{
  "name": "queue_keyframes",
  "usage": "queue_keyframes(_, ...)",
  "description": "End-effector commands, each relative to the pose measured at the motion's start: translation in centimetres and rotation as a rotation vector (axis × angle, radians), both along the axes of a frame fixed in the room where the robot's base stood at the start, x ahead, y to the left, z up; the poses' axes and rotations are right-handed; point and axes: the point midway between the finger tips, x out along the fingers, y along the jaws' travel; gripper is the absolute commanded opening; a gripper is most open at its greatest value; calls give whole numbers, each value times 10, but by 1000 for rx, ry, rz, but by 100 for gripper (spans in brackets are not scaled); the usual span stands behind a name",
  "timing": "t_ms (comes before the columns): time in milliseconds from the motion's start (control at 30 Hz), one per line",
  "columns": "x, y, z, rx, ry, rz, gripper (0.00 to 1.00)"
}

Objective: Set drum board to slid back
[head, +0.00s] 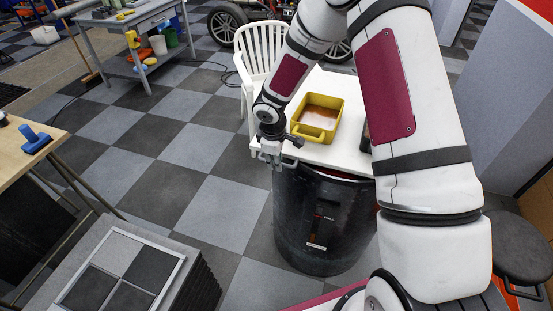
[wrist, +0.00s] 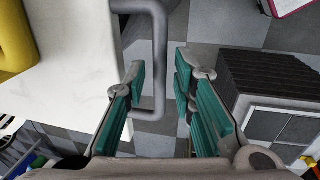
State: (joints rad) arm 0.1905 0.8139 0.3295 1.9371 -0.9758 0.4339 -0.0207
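The drum board is a white slab (head: 340,155) lying across the top of a black drum (head: 318,225). In the wrist view the board (wrist: 80,75) fills the left side. My gripper (head: 270,158) is at the board's left front corner, above the drum's rim. In the wrist view my gripper (wrist: 161,78) is open, its teal-padded fingers on either side of the handle, with gaps showing. The head view leaves the handle mostly hidden at the gripper.
A yellow tray (head: 318,118) sits on the board. A dark object is partly hidden by my arm at the board's right. A white plastic chair (head: 262,45) stands behind. A stack with a tiled top (head: 122,270) is at front left. Checkered floor left of the drum is clear.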

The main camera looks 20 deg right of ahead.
Motion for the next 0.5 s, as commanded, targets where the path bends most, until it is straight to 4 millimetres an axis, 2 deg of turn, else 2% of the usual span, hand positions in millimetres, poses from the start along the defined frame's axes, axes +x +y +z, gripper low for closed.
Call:
queue_keyframes(33, 0, 0, 0, 0, 0, 0, 6)
queue_keyframes(67, 0, 0, 0, 0, 0, 0, 0)
queue_keyframes(333, 1, 0, 0, 0, 0, 0, 0)
queue_keyframes(500, 12, -7, -1, 0, -3, -3, 0)
